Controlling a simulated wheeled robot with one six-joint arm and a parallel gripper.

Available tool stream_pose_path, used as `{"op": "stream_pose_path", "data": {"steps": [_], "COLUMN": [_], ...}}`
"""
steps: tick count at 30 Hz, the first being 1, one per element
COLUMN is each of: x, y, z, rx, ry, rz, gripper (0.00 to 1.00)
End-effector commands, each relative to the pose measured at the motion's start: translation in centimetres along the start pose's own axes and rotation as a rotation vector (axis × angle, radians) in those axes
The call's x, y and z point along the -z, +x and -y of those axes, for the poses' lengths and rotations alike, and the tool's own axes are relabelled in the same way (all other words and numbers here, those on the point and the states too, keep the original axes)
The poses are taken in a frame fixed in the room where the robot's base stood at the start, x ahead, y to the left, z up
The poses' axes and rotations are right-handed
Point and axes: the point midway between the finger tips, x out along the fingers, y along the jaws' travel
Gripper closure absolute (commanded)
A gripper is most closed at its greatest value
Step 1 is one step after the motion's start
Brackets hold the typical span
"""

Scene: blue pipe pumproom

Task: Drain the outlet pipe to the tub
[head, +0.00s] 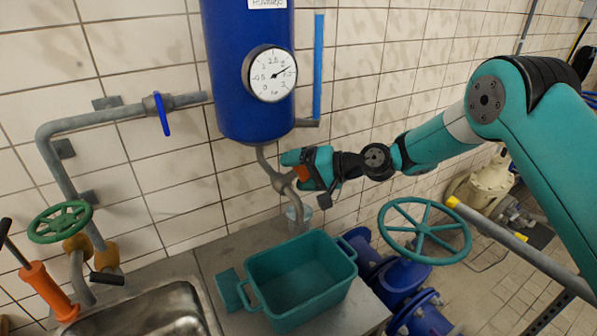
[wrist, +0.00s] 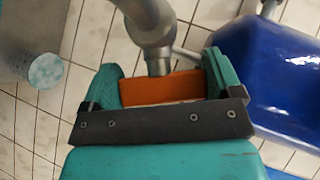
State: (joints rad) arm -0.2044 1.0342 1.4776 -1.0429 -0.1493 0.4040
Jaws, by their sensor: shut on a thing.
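The outlet pipe (head: 298,205) is a grey pipe below the blue tank (head: 245,70), bending down toward the teal tub (head: 290,285). The tub stands on the counter and looks empty. An orange valve handle (head: 303,173) is at a fitting on this pipe. My gripper (head: 297,165) is shut on the handle. In the wrist view, the orange handle (wrist: 160,88) lies between the two teal fingers of my gripper (wrist: 163,82), with the grey pipe fitting (wrist: 152,22) just beyond. I see no water flowing.
A dial gauge (head: 270,74) is on the tank. A clear container (head: 299,214) stands behind the pipe's end. A metal sink (head: 155,315) and green handwheel (head: 60,222) are at left. A teal handwheel (head: 424,230) on blue pipework is right of the tub.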

Motion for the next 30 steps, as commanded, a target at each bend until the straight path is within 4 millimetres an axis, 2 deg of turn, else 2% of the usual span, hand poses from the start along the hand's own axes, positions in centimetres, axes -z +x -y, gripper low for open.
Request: {"op": "stream_pose_path", "data": {"steps": [8, 19, 30], "x": [-0.22, -0.06, 0.07], "y": [0.28, 0.12, -0.06], "z": [-0.99, -0.54, -0.11], "rx": [0.070, 0.187, 0.198], "ry": [-0.072, -0.188, -0.200], "rz": [-0.002, -0.002, -0.001], "gripper": [0.39, 0.39, 0.39]}}
